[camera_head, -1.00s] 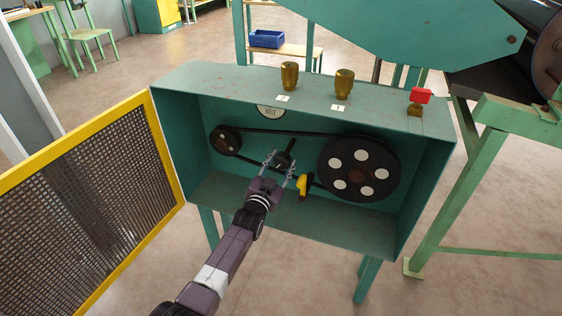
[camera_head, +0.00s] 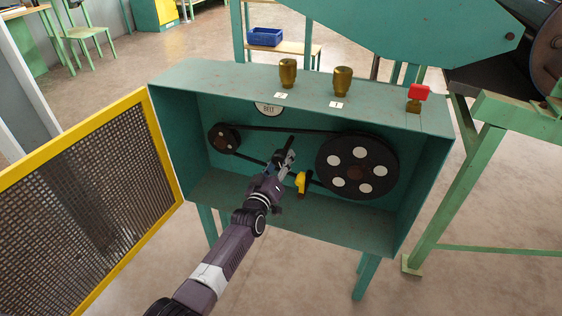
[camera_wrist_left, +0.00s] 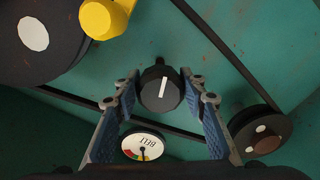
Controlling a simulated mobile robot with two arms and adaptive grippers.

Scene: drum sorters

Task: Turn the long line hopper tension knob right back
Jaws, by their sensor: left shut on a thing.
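The tension knob (camera_wrist_left: 158,90) is black and round with a white line. In the left wrist view the line stands nearly upright, its top leaning slightly right. My left gripper (camera_wrist_left: 161,94) has its two fingers around the knob, one on each side, shut on it. In the head view my left gripper (camera_head: 284,160) reaches into the open green box (camera_head: 330,218) and mostly covers the knob. The round BELT gauge (camera_wrist_left: 147,144) appears upside down in the wrist view, with coloured bands and a dark needle. My right gripper is not in view.
A yellow handle (camera_head: 301,182) sits close right of my gripper. A large pulley (camera_head: 357,167) and a small pulley (camera_head: 224,138) carry a belt. The yellow-framed mesh door (camera_head: 90,200) stands open at left. Two brass knobs and a red switch (camera_head: 418,92) top the box.

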